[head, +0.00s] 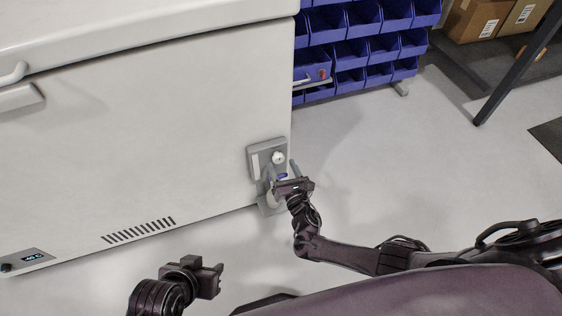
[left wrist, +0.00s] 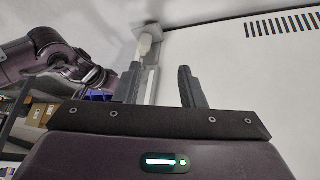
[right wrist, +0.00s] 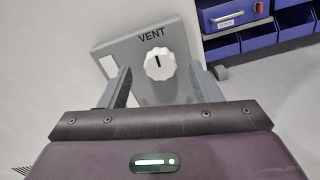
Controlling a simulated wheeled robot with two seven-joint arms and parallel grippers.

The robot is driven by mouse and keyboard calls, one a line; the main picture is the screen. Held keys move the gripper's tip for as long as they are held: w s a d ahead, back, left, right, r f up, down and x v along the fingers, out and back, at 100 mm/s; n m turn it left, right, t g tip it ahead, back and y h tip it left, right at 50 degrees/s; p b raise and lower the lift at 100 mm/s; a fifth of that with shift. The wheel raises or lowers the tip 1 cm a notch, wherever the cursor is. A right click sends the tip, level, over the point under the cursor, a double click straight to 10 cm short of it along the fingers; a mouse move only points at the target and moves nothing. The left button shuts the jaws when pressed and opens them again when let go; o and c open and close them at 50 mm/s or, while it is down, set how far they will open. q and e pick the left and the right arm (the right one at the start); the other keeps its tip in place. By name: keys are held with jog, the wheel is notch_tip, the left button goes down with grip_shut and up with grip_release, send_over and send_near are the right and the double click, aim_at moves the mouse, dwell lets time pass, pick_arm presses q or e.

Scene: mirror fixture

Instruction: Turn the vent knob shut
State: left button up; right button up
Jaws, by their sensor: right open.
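The vent knob (right wrist: 160,64) is a white scalloped dial with a dark mark near its top, on a grey plate (right wrist: 120,55) labelled VENT. In the head view the knob (head: 278,157) sits low on the right end of the white chest freezer (head: 150,120). My right gripper (right wrist: 161,88) is open in front of the plate, its fingers apart on either side below the knob, not closed on it. My left gripper (head: 208,272) is away from the freezer at the lower left; its fingers stand apart and empty in the left wrist view (left wrist: 160,88).
Blue bins (head: 365,50) stand behind the freezer's right end. Cardboard boxes (head: 490,18) sit on a shelf at the upper right. A vent grille (head: 138,230) and a small display (head: 33,257) are on the freezer front. The floor (head: 420,170) to the right is clear.

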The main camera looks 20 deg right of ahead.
pick_arm(q)
jog(key=shift+s+a+r+g+y+p, duration=0.15)
jog(key=shift+a+g+y+p, duration=0.35)
jog(key=shift+a, duration=0.5)
pick_arm(e)
jog(key=s, duration=0.5)
jog(key=shift+d, duration=0.1)
